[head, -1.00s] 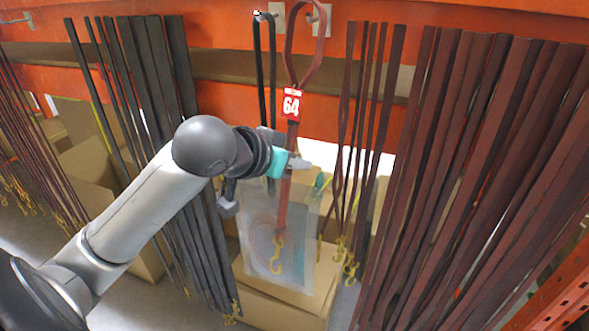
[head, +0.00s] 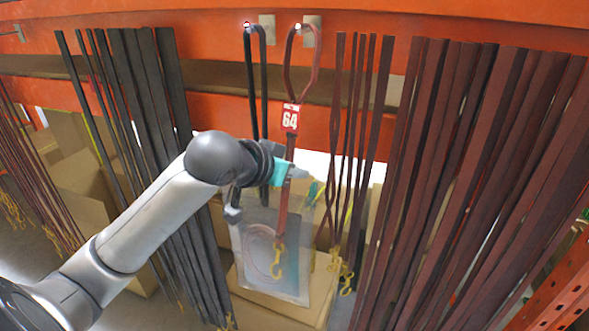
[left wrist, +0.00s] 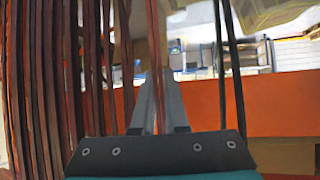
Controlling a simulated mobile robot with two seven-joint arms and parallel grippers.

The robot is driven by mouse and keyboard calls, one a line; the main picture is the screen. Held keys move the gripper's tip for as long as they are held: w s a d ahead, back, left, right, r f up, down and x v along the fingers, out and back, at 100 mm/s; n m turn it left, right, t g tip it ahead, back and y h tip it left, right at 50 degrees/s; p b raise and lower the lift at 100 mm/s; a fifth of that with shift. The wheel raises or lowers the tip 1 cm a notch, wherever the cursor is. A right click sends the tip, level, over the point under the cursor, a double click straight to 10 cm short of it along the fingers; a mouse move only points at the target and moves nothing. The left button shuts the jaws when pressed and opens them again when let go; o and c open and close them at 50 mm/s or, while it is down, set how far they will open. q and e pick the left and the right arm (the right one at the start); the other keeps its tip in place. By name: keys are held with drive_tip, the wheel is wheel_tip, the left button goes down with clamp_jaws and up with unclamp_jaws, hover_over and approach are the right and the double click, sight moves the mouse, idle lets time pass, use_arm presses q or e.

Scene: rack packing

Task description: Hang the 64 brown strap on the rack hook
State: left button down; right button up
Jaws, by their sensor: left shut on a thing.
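The brown strap (head: 284,218) has a red tag marked 64 (head: 290,118), a loop at its top and a gold clip (head: 277,262) at its lower end. It hangs nearly upright. The top of its loop is at the tip of the right-hand rack hook (head: 298,26); I cannot tell whether the hook bears it. My left gripper (head: 290,173) is shut on the strap below the tag. In the left wrist view the strap (left wrist: 155,60) runs between the fingers of the left gripper (left wrist: 158,95). My right gripper is not in view.
A black strap (head: 249,80) hangs on the hook just left. Dark straps (head: 165,90) hang farther left, and many brown straps (head: 480,150) hang close on the right. A clear bag (head: 290,290) and cardboard boxes (head: 265,312) are behind and below. Orange beams (head: 215,95) cross behind.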

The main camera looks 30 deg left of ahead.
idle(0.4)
use_arm(q)
drive_tip(key=c, duration=0.9)
unclamp_jaws()
drive_tip(key=shift+o, duration=0.2)
